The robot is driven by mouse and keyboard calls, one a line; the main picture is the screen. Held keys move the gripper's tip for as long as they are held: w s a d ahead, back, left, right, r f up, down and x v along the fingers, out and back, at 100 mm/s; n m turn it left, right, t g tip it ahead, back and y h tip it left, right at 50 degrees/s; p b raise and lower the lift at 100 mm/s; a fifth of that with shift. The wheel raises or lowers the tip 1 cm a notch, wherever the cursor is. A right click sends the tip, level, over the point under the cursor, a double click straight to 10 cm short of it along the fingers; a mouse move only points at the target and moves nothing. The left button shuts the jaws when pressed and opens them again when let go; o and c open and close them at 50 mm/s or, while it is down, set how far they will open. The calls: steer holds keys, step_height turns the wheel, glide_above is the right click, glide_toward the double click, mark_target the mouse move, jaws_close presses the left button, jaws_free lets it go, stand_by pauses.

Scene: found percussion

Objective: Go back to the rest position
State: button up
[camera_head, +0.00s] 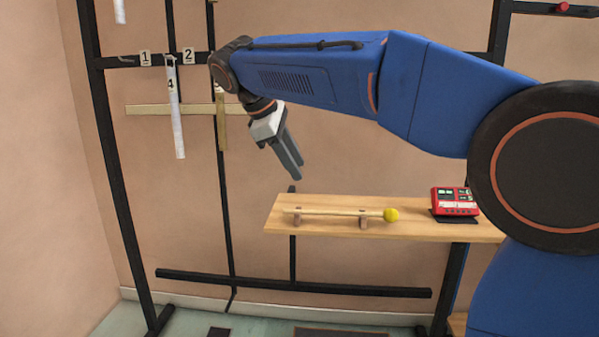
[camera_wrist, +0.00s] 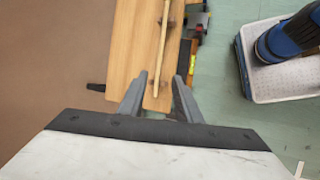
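My gripper (camera_head: 296,174) hangs from my blue arm, pointing down and to the right, above the left end of a wooden shelf (camera_head: 440,232). A mallet (camera_head: 345,212) with a thin pale stick and a yellow ball head (camera_head: 391,215) lies across two small wooden rests on the shelf. Its stick also shows in the wrist view (camera_wrist: 162,45), beyond the fingertips. The gripper is clear of the mallet and the shelf.
A red device (camera_head: 455,201) stands at the shelf's right. A black frame (camera_head: 118,190) rises behind, with a pale tube (camera_head: 176,110) and a horizontal wooden bar (camera_head: 150,110) at the left. The space between gripper and shelf is free.

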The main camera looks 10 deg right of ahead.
stand_by(0.3)
steer(key=s+d+f+m+y, duration=0.3)
steer(key=s+d+f+m, duration=0.3)
steer(key=s+d+f, duration=0.7)
steer(key=s+d+f+m+t+y, duration=0.2)
steer(key=s+f+m, duration=0.5)
steer(key=s+f, duration=0.7)
steer(key=shift+s+d+f+m+y, duration=0.15)
steer(key=shift+s+f+m+y, duration=0.2)
steer(key=shift+s, duration=0.85)
steer(key=shift+c, duration=0.3)
